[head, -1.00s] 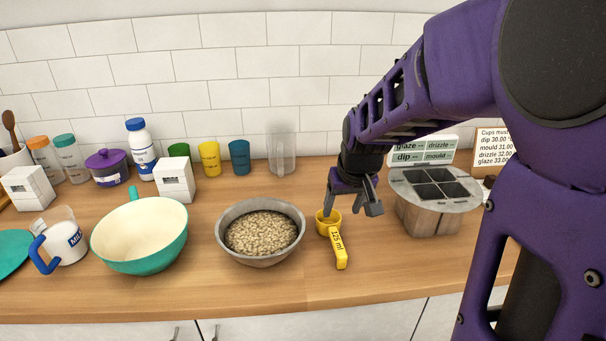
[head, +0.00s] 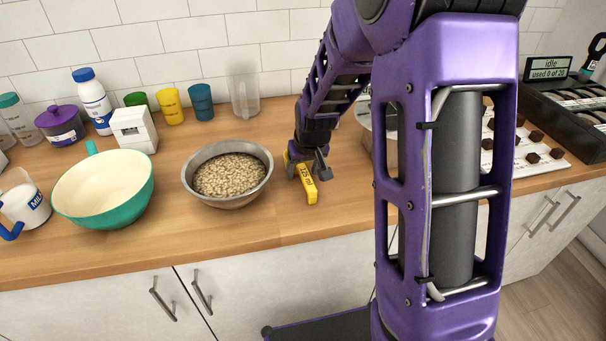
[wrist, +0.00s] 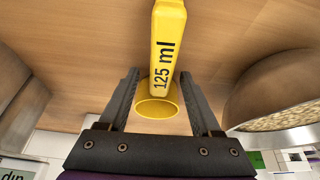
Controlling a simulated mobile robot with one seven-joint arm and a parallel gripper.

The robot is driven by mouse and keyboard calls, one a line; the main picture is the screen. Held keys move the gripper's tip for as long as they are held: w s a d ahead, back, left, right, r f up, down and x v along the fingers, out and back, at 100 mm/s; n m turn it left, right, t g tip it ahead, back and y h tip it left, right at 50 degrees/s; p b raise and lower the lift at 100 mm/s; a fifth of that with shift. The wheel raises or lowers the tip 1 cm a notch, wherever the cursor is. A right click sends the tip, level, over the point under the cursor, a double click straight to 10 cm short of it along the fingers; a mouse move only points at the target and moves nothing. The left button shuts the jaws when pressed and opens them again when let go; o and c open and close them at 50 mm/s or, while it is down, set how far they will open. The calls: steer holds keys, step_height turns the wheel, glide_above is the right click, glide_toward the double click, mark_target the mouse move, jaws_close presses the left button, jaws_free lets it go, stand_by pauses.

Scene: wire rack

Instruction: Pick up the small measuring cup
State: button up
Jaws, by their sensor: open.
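The small measuring cup (head: 307,188) is yellow and lies on the wooden counter just right of the bowl of grains. My gripper (head: 303,172) is low over the cup and open. In the wrist view my gripper (wrist: 158,80) has one finger on each side of the cup, with gaps to both. In the head view my gripper hides much of the cup's round part.
A grey bowl of grains (head: 232,198) stands close to the left of the cup. A teal bowl (head: 130,210) stands farther left. Coloured cups (head: 171,106) and a clear container (head: 244,95) stand at the back. The counter in front of the cup is bare.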

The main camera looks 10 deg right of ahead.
jaws_close()
steer(key=shift+r, duration=0.15)
stand_by(0.4)
